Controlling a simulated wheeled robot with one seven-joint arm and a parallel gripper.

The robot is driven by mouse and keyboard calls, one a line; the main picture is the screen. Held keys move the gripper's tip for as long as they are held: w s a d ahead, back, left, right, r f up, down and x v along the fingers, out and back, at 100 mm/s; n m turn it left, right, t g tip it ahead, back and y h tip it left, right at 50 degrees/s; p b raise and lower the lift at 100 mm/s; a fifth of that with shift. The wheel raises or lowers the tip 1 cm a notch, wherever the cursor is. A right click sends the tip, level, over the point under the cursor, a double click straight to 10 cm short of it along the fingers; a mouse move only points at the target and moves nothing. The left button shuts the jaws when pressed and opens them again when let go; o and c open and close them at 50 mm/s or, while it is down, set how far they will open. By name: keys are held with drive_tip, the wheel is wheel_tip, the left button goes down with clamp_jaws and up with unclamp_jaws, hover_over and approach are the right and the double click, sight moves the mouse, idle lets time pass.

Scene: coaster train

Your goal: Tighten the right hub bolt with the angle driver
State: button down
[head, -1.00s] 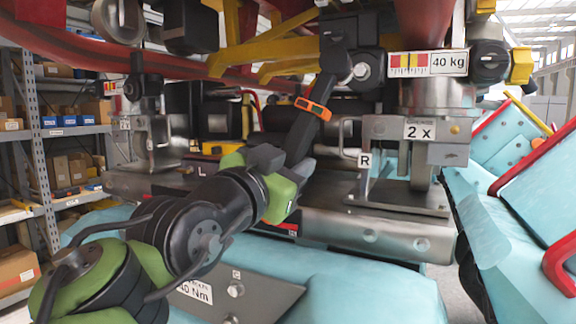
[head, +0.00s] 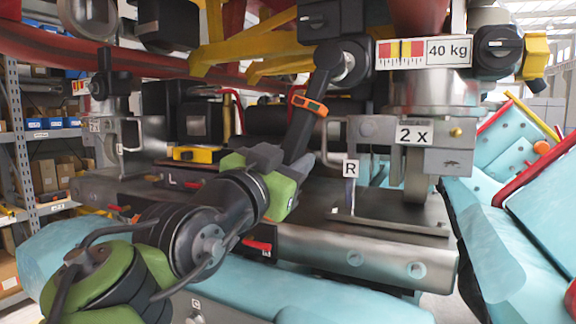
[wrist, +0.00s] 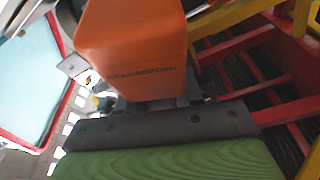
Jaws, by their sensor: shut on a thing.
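My gripper (head: 284,174), with green and black fingers, is shut on the angle driver (head: 300,128), a dark slanted tool with an orange band. The driver's upper end rises to the dark right hub (head: 352,48) and overlaps it in the head view. A round grey bolt face (head: 347,67) shows beside that upper end; I cannot tell whether the driver is seated on it. In the wrist view, an orange block (wrist: 140,50), apparently part of the driver, stands beyond a dark finger (wrist: 165,125) with a green pad (wrist: 170,160). The driver's tip is hidden there.
A plate marked R (head: 350,169) and a bracket marked 2 x (head: 414,133) stand right of my gripper. A metal beam (head: 370,250) lies below. Yellow bars (head: 240,55) cross above. Shelves (head: 40,150) stand at left, blue padded seats (head: 530,220) at right.

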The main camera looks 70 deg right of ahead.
drive_tip(key=shift+d+r+b, duration=0.15)
drive_tip(key=shift+b, duration=0.2)
drive_tip(key=shift+s+d+r+m+g+h+b, duration=0.1)
drive_tip(key=shift+d+m+g+h+b, duration=0.15)
drive_tip(key=shift+d+g+h+b, duration=0.25)
drive_tip(key=shift+s+d+r+m+g+h+b, duration=0.1)
drive_tip(key=shift+d+m+g+h+b, duration=0.25)
drive_tip(key=shift+d, duration=0.25)
drive_tip(key=shift+d, duration=0.1)
drive_tip(key=shift+d+r+g, duration=0.1)
drive_tip(key=shift+d+g, duration=0.15)
drive_tip(key=shift+d, duration=0.35)
drive_tip(key=shift+s+d, duration=0.1)
drive_tip(key=shift+d, duration=0.9)
idle(2.9)
drive_tip(key=shift+a, duration=0.2)
